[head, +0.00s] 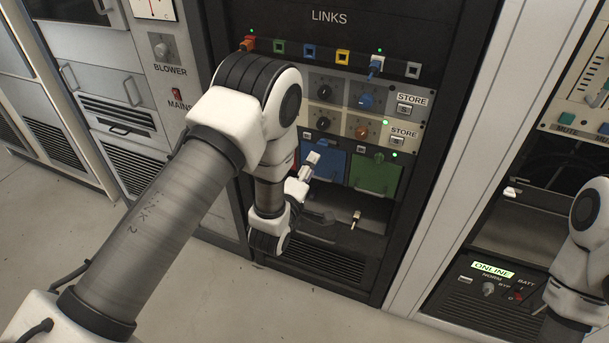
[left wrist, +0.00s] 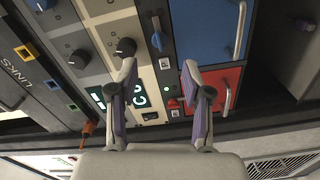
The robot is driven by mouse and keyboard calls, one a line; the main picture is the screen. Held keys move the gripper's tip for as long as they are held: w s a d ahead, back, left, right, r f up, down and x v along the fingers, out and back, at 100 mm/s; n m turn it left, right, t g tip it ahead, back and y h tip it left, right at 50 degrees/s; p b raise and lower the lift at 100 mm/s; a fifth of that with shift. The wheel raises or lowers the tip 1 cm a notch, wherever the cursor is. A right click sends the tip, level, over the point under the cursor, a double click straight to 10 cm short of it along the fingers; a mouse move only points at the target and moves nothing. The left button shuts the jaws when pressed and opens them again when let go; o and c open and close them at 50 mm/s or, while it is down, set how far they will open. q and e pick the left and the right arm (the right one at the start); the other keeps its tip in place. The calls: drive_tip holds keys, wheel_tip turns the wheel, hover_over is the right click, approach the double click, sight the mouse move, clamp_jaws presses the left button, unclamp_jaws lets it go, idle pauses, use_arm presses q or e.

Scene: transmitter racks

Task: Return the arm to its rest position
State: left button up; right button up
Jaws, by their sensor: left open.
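My left arm reaches in from the left in the head view, with its elbow bent in front of the LINKS rack (head: 330,18). My left gripper (head: 313,158) is folded back upward in front of the blue panel (head: 327,168). In the left wrist view the two fingers of the left gripper (left wrist: 159,72) stand apart with nothing between them. Beyond them are knobs, a lit green display (left wrist: 139,97) and the blue (left wrist: 210,28) and red (left wrist: 218,88) panels. Part of my right arm shows at the right edge of the head view; its gripper is out of view.
A green panel (head: 375,178) sits right of the blue one. Below is an open bay with a small plug-like piece (head: 355,219). A blower cabinet (head: 165,75) stands left, and a unit with a lit ONLINE sign (head: 492,270) stands right. The floor (head: 205,290) in front is clear.

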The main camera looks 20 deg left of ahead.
use_arm(q)
drive_tip(key=s, duration=0.4)
drive_tip(key=s+a+f+m+g+y+p, duration=0.1)
drive_tip(key=s+a+f+m+g+p, duration=0.15)
drive_tip(key=s+f+g, duration=0.45)
drive_tip(key=s+a+f+m+g+p, duration=0.25)
drive_tip(key=s+f, duration=0.35)
drive_tip(key=s, duration=0.4)
drive_tip(key=s+f+m+g, duration=0.3)
drive_tip(key=s+m+g, duration=0.5)
drive_tip(key=s, duration=0.8)
drive_tip(key=shift+d+f+m+h+p, duration=0.2)
drive_tip(key=shift+d+m+h+p, duration=0.15)
drive_tip(key=shift+m, duration=0.35)
